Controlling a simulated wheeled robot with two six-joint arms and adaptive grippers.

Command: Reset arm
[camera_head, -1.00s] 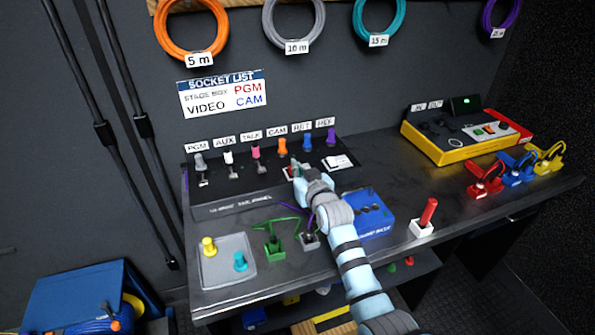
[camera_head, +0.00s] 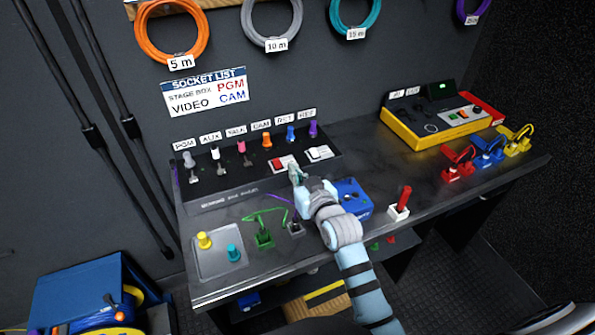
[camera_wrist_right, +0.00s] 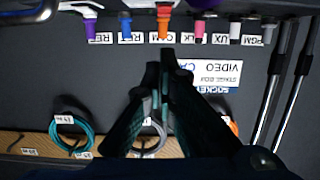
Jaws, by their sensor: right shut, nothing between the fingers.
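My right arm comes in from the lower right of the head view. Its gripper (camera_head: 297,174) is over the worktop, in front of the tail panel (camera_head: 230,196) and just below its red switch (camera_head: 284,163) in the picture. The wrist view also shows this gripper (camera_wrist_right: 159,76), its dark fingers together and empty, pointing toward the row of coloured plugs. The picture there is upside down. An orange plug (camera_wrist_right: 164,22) under the CAM label shows beyond the fingertips. My left gripper is in neither view.
A blue box (camera_head: 354,198) is right beside my right arm. A red lever (camera_head: 402,200), a green connector (camera_head: 264,238) and a grey tray (camera_head: 218,262) stand along the front. A yellow-sided console (camera_head: 410,136) is at the right. Coiled cables (camera_head: 172,36) hang above.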

